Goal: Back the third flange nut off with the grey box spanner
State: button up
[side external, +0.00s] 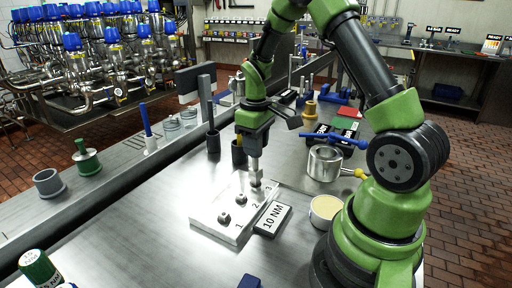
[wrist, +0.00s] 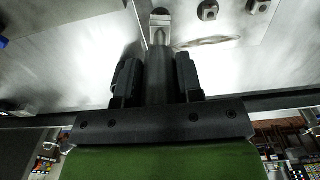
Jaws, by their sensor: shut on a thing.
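My gripper (side external: 253,143) is shut on the grey box spanner (side external: 255,165), which points down at the far end of the metal block (side external: 206,217). In the wrist view the spanner (wrist: 159,36) runs out between the two dark fingers of my gripper (wrist: 156,72). Its lower end is at the third nut, beside the number 3; the nut is mostly hidden, and I cannot tell whether the spanner is fully seated. The first flange nut (side external: 224,218) and second flange nut (side external: 240,201) stand bare on the block, and two nuts also show in the wrist view (wrist: 207,10).
A "10 NM" plate (side external: 272,219) lies against the block's right side. A steel pot (side external: 325,163) and a round tin (side external: 325,209) stand to the right. Dark cylindrical holders (side external: 213,144) stand behind left.

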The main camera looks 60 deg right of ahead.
jog(key=shift+r, duration=2.25)
